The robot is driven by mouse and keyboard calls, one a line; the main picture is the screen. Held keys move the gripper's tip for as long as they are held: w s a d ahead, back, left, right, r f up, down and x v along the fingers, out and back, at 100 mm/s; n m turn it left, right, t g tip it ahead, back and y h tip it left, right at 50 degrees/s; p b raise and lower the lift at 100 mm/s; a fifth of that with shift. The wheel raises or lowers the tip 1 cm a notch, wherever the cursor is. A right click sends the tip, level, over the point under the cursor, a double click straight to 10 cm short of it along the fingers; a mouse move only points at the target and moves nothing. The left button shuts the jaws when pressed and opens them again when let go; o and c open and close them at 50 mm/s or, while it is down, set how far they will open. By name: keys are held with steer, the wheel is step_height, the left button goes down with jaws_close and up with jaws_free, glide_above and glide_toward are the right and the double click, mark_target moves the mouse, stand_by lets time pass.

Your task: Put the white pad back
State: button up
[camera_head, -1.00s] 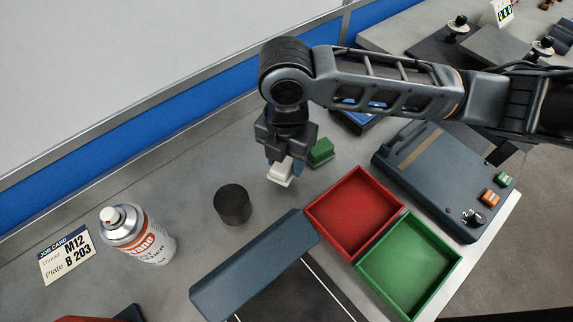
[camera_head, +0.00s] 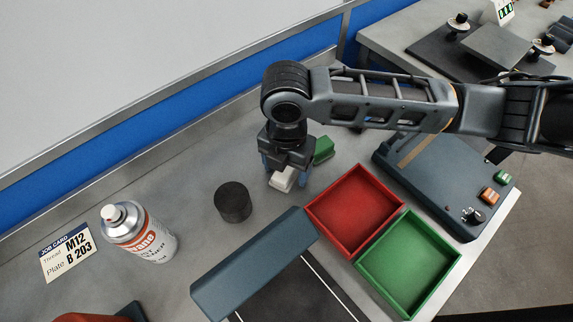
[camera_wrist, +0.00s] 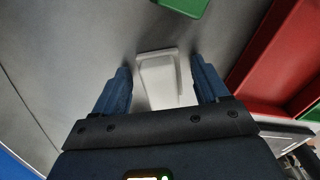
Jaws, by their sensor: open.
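The white pad (camera_head: 283,180) rests on the bench, left of the red tray. It also shows in the wrist view (camera_wrist: 158,80), lying between my two blue fingers with a gap on each side. My gripper (camera_head: 287,180) points down over the pad and is open; in the wrist view its fingertips (camera_wrist: 160,75) stand either side of the pad. My gripper hides part of the pad in the head view. The green pad (camera_head: 323,149) sits just behind and right of my gripper, and its edge shows at the top of the wrist view (camera_wrist: 185,5).
A red tray (camera_head: 308,212) and a green tray (camera_head: 361,265) stand to the right. A black cylinder (camera_head: 233,202) and a spray can (camera_head: 138,232) are to the left, by a job card (camera_head: 67,253). A dark machine (camera_head: 440,170) stands at the right.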

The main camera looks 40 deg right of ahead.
step_height(320, 180, up, 12)
steer(key=shift+r, duration=0.2)
stand_by(0.5)
